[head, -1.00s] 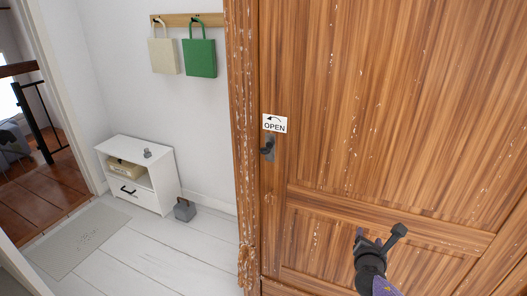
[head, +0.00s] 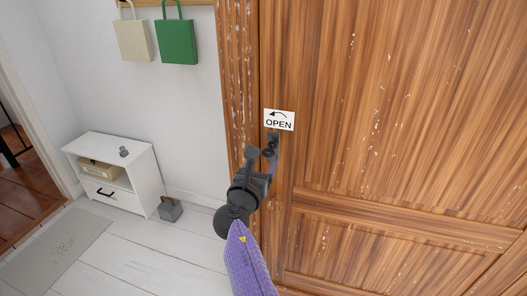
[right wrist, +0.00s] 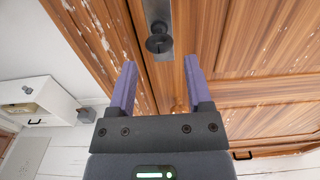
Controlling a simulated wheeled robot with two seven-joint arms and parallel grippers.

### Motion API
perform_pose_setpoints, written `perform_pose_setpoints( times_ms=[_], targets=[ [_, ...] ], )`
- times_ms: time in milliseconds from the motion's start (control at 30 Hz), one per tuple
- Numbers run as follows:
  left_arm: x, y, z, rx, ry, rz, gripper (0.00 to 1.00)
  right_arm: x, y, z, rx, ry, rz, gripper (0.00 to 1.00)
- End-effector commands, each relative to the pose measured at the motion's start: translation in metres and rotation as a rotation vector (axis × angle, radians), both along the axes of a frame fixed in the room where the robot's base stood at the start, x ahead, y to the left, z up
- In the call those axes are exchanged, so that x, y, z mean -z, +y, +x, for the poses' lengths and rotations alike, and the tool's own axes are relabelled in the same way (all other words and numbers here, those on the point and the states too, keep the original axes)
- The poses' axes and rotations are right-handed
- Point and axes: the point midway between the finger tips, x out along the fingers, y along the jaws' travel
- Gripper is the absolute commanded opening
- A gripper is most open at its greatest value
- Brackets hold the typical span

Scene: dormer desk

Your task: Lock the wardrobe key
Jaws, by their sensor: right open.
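The wooden wardrobe door (head: 400,110) fills the right of the head view. Its dark key (head: 268,152) sits in a grey lock plate (head: 273,136), just under a white "OPEN" sign (head: 279,120) with a curved arrow pointing left. My right gripper (head: 262,163) is at the lock, partly covering the key's surroundings. In the right wrist view the key (right wrist: 157,43) shows a round dark head beyond the open purple fingers (right wrist: 160,72), roughly centred between them. The fingers appear apart from it. My left gripper is not in view.
A white cabinet (head: 135,155) stands by the wall at left, with a grey block-like object (head: 170,209) on the floor beside it. A cream bag (head: 134,41) and a green bag (head: 176,42) hang above. The floor left of the wardrobe is mostly clear.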

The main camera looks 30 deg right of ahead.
Motion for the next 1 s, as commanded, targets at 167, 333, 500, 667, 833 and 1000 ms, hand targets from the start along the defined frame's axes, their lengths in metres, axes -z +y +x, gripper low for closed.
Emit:
perform_pose_setpoints(
  times_ms=[167, 333, 500, 667, 833, 1000],
  targets=[
    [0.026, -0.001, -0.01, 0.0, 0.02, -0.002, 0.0, 0.006, -0.029, 0.025, 0.001, 0.0, 0.0, 0.65],
    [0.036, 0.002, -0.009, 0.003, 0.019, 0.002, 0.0, 0.004, -0.043, 0.037, 0.0, 0.001, -0.001, 0.65],
    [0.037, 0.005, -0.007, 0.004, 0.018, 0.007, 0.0, 0.001, -0.047, 0.04, -0.001, 0.0, 0.0, 0.65],
    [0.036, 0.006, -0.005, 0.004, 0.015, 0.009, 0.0, 0.001, -0.047, 0.04, -0.001, 0.0, 0.0, 0.65],
    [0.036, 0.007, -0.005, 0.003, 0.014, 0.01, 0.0, 0.001, -0.047, 0.04, -0.001, 0.0, 0.0, 0.29],
    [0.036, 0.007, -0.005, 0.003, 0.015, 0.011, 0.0, 0.001, -0.047, 0.04, -0.001, 0.0, 0.0, 0.0]
  ],
)
